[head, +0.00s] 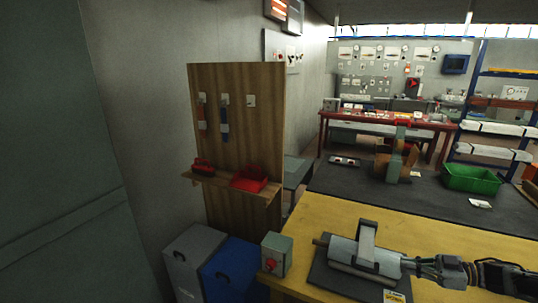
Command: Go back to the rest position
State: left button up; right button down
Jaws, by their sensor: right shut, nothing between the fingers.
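My right gripper (412,266) comes in from the right with its dark arm, low in the head view. Its fingers are shut with nothing between them. They are close to the right end of a grey cylindrical part (352,256), which lies on a dark base plate (330,284) with an upright grey bracket (367,238) over it. I cannot tell whether the fingers touch the part. My left gripper is not in view.
The fixture stands on a yellow table (330,212). A grey-green box with a red knob (276,254) is at its left corner. Behind are a dark bench (340,182) and a green crate (470,179). A wooden tool board (245,110) and blue bin (235,275) stand left.

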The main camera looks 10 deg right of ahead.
jog(key=a+f+m+t+h, duration=0.3)
jog(key=a+f+m+h, duration=0.4)
jog(key=a+f, duration=1)
jog(key=s+a+r+m+g+h, duration=0.25)
jog(key=s+a+g, duration=0.2)
jog(key=s, duration=0.45)
jog(key=s+a+r+m+g+h, duration=0.1)
jog(key=s+a+r+g+h, duration=0.3)
jog(key=s, duration=0.5)
notch_tip(320, 180, down, 33)
jog(key=s+a+y, duration=0.1)
jog(key=s, duration=0.1)
jog(key=s+d+f+g, duration=0.1)
jog(key=s+d+f, duration=0.1)
jog(key=s+f, duration=0.8)
jog(key=s+d+f+g, duration=0.1)
jog(key=s+f, duration=1)
jog(key=s, duration=0.1)
jog(key=shift+s+d, duration=0.25)
jog(key=shift+d, duration=0.1)
